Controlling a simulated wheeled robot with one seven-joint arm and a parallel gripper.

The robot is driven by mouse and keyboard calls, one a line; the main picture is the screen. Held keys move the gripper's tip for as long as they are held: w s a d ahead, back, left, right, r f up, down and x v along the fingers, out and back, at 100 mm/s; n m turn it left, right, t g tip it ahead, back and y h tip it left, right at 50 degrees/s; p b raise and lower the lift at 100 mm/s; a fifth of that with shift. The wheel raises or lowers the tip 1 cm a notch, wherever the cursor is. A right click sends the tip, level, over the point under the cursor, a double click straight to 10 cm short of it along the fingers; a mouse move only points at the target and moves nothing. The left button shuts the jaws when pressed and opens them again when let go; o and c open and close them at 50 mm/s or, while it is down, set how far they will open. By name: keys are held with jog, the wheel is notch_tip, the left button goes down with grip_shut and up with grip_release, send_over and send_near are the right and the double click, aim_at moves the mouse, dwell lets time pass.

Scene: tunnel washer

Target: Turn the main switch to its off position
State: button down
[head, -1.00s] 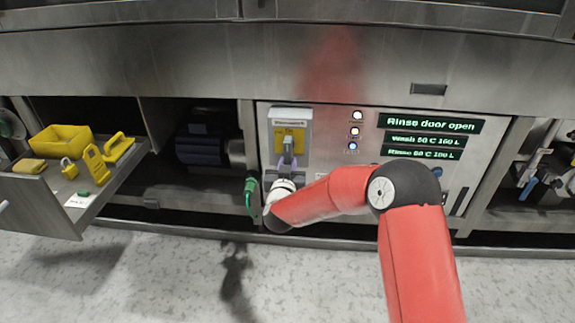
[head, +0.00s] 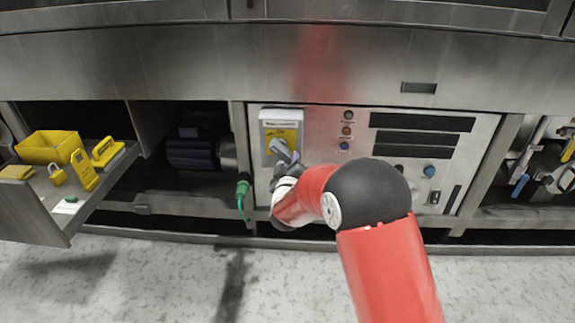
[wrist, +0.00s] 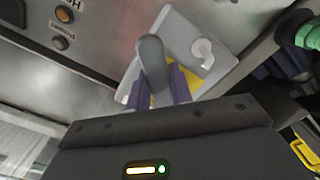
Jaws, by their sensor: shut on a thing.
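The main switch (head: 281,118) is a pale grey box with a yellow plate, at the left of the steel control panel. Its grey handle (head: 280,147) is tilted, with its upper end toward the left in the head view. My gripper (head: 287,160) is at the front of the switch. In the wrist view the box (wrist: 180,35) appears turned, and the grey handle (wrist: 151,55) stands between the purple fingers of my gripper (wrist: 160,85), which are shut on it. Part of the yellow plate is hidden behind the handle and fingers.
The three panel displays (head: 422,122) are dark. Indicator lamps (head: 347,130) sit right of the switch. A green-handled connector (head: 242,188) hangs just left of the panel. An open drawer (head: 32,207) at the left holds a yellow bin (head: 50,147), padlock (head: 57,174) and tags.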

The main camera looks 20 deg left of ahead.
jog(key=n, duration=0.2)
jog(key=r+n+p, duration=0.1)
jog(key=shift+d+r+n, duration=0.2)
jog(key=shift+d+n, duration=0.2)
jog(key=n, duration=0.1)
jog(key=r+n+p, duration=0.1)
jog(key=n, duration=0.2)
jog(key=shift+w+d+r+n+p, duration=0.15)
jog(key=shift+d+r+n+p, duration=0.1)
jog(key=shift+r+n+p, duration=0.15)
jog(key=c, duration=1.2)
grip_release()
jog(key=shift+c, duration=0.2)
jog(key=v, duration=0.7)
jog(key=shift+s, duration=0.4)
